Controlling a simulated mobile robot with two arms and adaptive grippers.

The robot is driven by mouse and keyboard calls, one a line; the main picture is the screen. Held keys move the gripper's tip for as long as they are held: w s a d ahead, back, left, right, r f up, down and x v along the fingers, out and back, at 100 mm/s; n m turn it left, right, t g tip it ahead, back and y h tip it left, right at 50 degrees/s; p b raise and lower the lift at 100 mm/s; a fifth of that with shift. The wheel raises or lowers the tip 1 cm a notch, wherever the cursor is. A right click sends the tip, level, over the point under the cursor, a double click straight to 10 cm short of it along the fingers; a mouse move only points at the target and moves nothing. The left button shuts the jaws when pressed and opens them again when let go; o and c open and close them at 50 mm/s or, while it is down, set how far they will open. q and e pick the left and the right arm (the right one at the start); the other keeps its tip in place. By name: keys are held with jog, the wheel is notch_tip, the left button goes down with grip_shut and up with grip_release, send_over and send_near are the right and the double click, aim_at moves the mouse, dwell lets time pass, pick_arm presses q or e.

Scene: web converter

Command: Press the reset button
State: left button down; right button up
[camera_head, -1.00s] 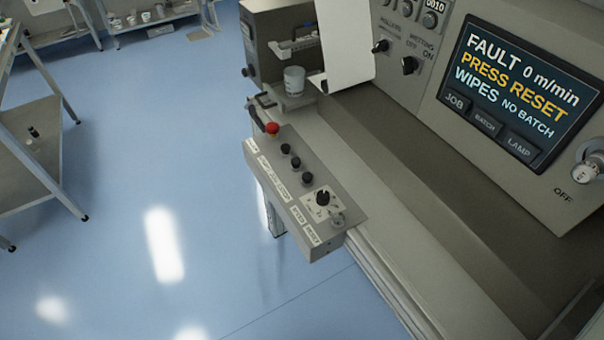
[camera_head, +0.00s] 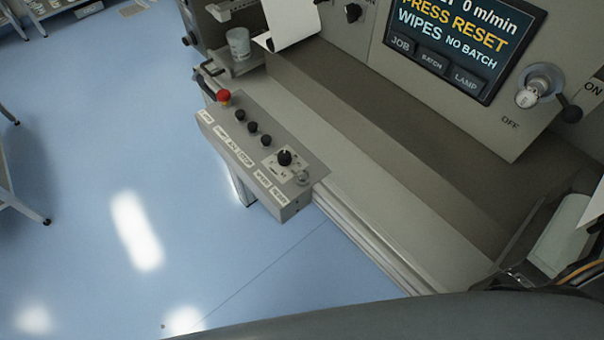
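The control box (camera_head: 262,150) juts out from the front edge of the machine. On its top are a red mushroom button (camera_head: 224,97), a row of three black buttons (camera_head: 253,127), a black rotary knob (camera_head: 285,157) on a pale plate, and a pale round button (camera_head: 302,178) at the near right corner. White labels run along its front; their print is too small to read surely, so I cannot tell which button is reset. The display (camera_head: 463,45) shows "PRESS RESET" and "WIPES NO BATCH". Neither gripper is in view; a grey arm link of mine crosses the bottom edge.
A white cup (camera_head: 239,43) stands on the machine beside a hanging white sheet (camera_head: 292,22). A rotary switch (camera_head: 541,86) sits right of the display. The blue floor (camera_head: 90,150) left of the control box is clear, with table legs at the far left.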

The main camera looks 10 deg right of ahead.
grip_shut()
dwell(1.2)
